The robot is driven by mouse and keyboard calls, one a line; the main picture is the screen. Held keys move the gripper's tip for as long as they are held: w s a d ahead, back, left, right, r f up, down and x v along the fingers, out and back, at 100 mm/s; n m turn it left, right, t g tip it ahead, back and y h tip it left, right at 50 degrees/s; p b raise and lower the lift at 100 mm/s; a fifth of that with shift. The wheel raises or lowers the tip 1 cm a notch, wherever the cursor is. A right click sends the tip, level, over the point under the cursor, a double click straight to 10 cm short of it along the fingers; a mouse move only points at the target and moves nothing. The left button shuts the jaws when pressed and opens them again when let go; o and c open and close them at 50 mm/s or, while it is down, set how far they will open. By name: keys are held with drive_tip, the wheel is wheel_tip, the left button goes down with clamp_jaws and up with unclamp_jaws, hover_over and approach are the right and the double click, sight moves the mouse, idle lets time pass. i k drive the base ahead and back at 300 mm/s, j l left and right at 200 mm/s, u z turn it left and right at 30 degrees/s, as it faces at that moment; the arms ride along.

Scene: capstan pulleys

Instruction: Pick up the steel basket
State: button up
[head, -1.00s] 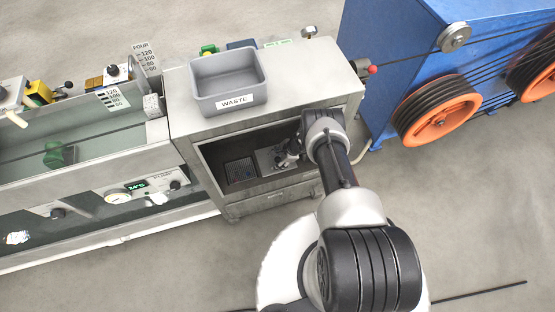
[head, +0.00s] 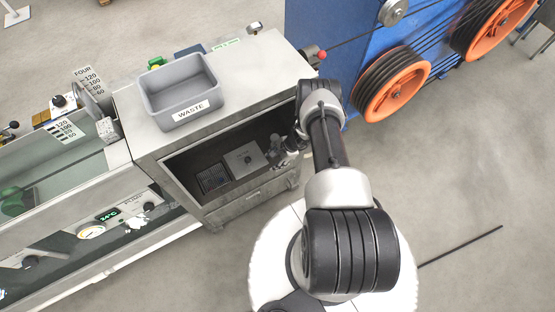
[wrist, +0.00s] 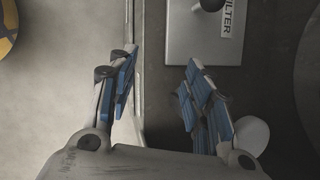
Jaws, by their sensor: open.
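No basket shows clearly. In the head view, a dark, mesh-like rectangular item (head: 212,178) lies in the open bay of the steel cabinet (head: 225,122); I cannot tell if it is the steel basket. Beside it is a flat steel plate with a dark knob (head: 243,160). In the wrist view this plate (wrist: 190,45) carries a label reading FILTER. My gripper (head: 282,150) is at the right end of the bay, right of the plate. In the wrist view my gripper (wrist: 160,72) is open and empty, its fingers either side of a pale cabinet edge.
A grey WASTE bin (head: 182,92) stands on the cabinet top. A blue machine with orange pulleys (head: 395,85) stands right of the cabinet. A trough with gauges (head: 70,195) adjoins it on the left. Open floor (head: 455,185) lies at the right.

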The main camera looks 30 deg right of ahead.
sight(214, 172)
drive_tip(key=k, duration=1)
